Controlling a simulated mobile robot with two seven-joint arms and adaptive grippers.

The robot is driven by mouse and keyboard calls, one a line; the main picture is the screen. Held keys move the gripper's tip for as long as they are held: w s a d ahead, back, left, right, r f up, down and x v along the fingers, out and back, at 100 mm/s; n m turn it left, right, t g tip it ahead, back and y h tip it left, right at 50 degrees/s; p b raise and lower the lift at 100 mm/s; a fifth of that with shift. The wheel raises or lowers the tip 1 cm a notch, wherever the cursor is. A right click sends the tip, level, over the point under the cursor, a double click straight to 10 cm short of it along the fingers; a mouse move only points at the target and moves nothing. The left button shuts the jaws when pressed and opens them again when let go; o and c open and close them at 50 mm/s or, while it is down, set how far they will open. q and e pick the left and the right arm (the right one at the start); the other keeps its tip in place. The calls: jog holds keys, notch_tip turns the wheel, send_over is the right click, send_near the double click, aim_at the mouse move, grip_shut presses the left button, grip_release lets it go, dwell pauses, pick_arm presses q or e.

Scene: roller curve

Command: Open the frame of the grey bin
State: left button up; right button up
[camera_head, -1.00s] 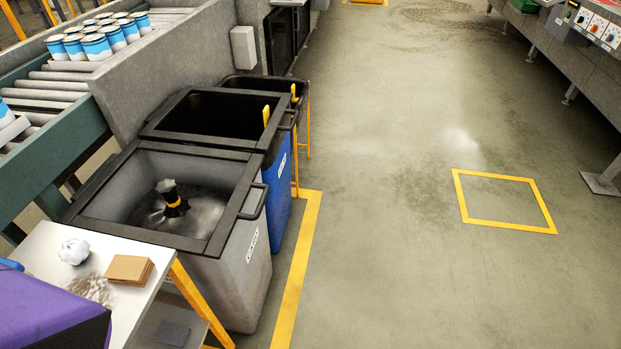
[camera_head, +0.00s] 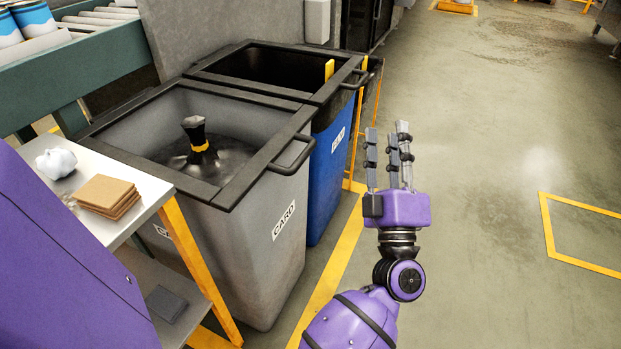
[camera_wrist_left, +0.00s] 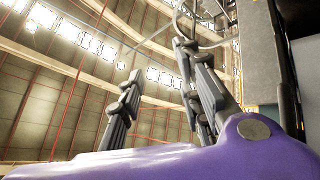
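The grey bin (camera_head: 235,265) stands left of centre in the head view, with a label reading CARD. Its black frame (camera_head: 262,162) lies flat on the rim, with a black handle (camera_head: 291,160) on the right side. A dark bag (camera_head: 197,150) with a yellow tie stands inside. My left gripper (camera_head: 387,135) is upright, right of the bin and apart from the handle. Its fingers are spread and empty. The left wrist view also shows the open fingers (camera_wrist_left: 160,65), pointing up toward the ceiling. My right gripper is not in view.
A blue bin (camera_head: 328,175) stands directly behind the grey bin. A white side table (camera_head: 110,215) with cardboard pieces (camera_head: 107,196) and a crumpled white ball (camera_head: 55,163) is at the left. The floor (camera_head: 480,220) to the right is clear.

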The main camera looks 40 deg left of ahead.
pick_arm(q)
jog(key=s+a+f+n+g+y+b, duration=0.2)
jog(key=a+f+n+g+y, duration=0.35)
jog(key=n+g, duration=0.8)
jog(key=g, duration=0.3)
send_near(303, 153)
jog(key=a, duration=0.2)
jog(key=shift+m+h, duration=0.25)
jog(key=shift+h, duration=0.1)
jog(key=x, duration=0.7)
jog(key=shift+w+a+r+b, duration=0.1)
jog(key=shift+w+a+b, duration=0.05)
jog(key=shift+a+b, duration=0.2)
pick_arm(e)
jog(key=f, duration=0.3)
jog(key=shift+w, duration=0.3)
pick_arm(q)
grip_shut()
